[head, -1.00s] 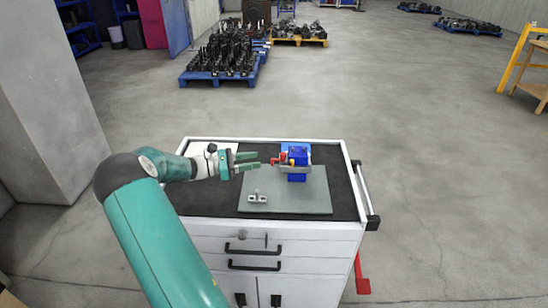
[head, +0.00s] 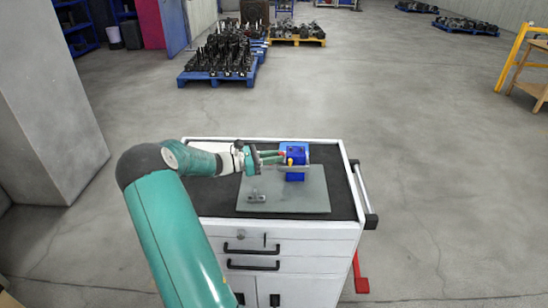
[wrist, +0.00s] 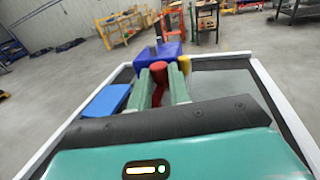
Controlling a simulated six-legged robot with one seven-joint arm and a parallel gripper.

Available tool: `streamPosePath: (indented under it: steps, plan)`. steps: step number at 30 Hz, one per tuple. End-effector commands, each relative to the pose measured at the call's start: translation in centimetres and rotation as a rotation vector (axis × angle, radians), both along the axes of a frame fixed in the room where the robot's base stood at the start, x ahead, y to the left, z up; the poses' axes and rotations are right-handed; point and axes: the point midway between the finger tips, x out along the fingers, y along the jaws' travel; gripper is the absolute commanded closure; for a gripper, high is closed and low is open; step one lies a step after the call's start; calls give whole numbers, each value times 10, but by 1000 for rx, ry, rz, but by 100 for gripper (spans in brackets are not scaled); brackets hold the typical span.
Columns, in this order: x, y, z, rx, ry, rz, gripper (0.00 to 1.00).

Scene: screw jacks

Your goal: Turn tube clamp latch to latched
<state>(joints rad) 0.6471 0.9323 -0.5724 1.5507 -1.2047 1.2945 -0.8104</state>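A blue clamp block (head: 295,165) with a red part and a yellow part (head: 290,161) stands upright on the grey plate on top of the cart. My gripper (head: 281,156) reaches in from the left, level with the block's left side, above the plate. In the wrist view the red part (wrist: 158,72) lies between my two green fingers (wrist: 159,80), at their tips. I cannot tell whether both fingers touch it. The blue block (wrist: 160,52) is just beyond the tips, and the yellow part (wrist: 184,64) is right of the right finger.
The grey plate (head: 300,198) lies on the cart's black top. A blue flat piece (wrist: 106,101) is left of my fingers in the wrist view. The cart's right and front top areas are clear.

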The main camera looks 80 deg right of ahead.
Motion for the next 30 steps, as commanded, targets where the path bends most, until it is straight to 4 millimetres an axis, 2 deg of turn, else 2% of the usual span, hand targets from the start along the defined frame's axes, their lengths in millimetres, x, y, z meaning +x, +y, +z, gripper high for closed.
streamPosePath:
  steps: [8,19,29,30]
  plan:
    - [0,1,1,-1,4,32,100]
    - [-3,5,1,-1,3,253,100]
    - [-3,6,0,-1,0,266,100]
    - [-3,6,1,-1,0,265,75]
